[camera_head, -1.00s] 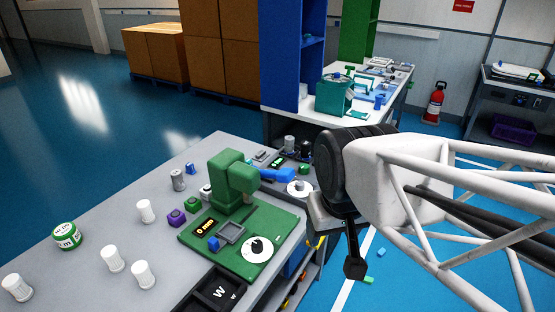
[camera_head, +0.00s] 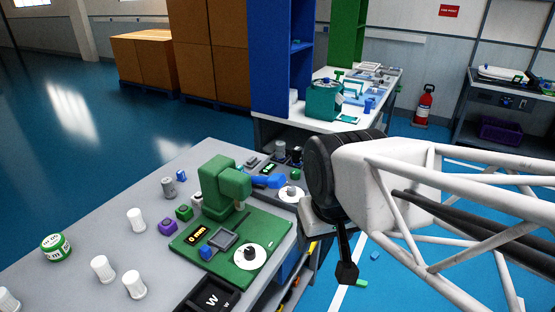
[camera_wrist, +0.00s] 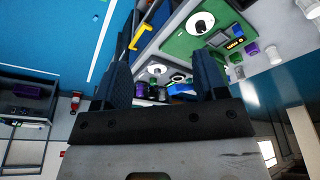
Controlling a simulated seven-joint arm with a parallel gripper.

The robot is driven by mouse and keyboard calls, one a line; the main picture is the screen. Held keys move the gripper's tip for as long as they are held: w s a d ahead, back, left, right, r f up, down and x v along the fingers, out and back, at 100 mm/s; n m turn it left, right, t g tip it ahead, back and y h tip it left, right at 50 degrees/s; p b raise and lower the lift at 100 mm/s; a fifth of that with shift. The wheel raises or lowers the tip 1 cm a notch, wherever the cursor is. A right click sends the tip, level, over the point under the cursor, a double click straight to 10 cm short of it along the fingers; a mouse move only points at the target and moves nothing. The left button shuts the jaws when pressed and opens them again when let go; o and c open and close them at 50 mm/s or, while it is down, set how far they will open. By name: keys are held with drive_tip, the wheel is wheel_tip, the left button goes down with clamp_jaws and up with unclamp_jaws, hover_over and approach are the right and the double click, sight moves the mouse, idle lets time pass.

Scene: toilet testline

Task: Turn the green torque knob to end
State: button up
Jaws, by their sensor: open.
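A green machine (camera_head: 218,185) stands on a green base plate (camera_head: 195,243) on the grey workbench. Its plate carries a white dial with a black knob (camera_head: 250,253) at the right front corner; the wrist view also shows this dial (camera_wrist: 200,22). A display reading "0 mm" (camera_head: 197,234) and a grey square tray lie left of the dial. My gripper (camera_head: 346,270) is right of the bench edge, apart from the knob, pointing down. In the wrist view its two dark fingers (camera_wrist: 165,60) are spread with nothing between them.
A second station with a blue part (camera_head: 268,181) and a white dial (camera_head: 291,194) sits behind. White cylinders (camera_head: 103,268), a green-white can (camera_head: 56,247) and small cubes stand on the left. A black box marked W (camera_head: 210,298) is in front of the plate.

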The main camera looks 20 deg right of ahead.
drive_tip(key=w+d+r+n, duration=0.2)
drive_tip(key=w+n, duration=0.2)
drive_tip(key=w, duration=1)
drive_tip(key=n+g, duration=0.3)
drive_tip(key=n, duration=1.1)
hover_over(295, 171)
wheel_tip(295, 171, down, 21)
drive_tip(key=shift+d+r, duration=0.1)
drive_tip(key=shift+r, duration=0.1)
drive_tip(key=shift+f, duration=3.9)
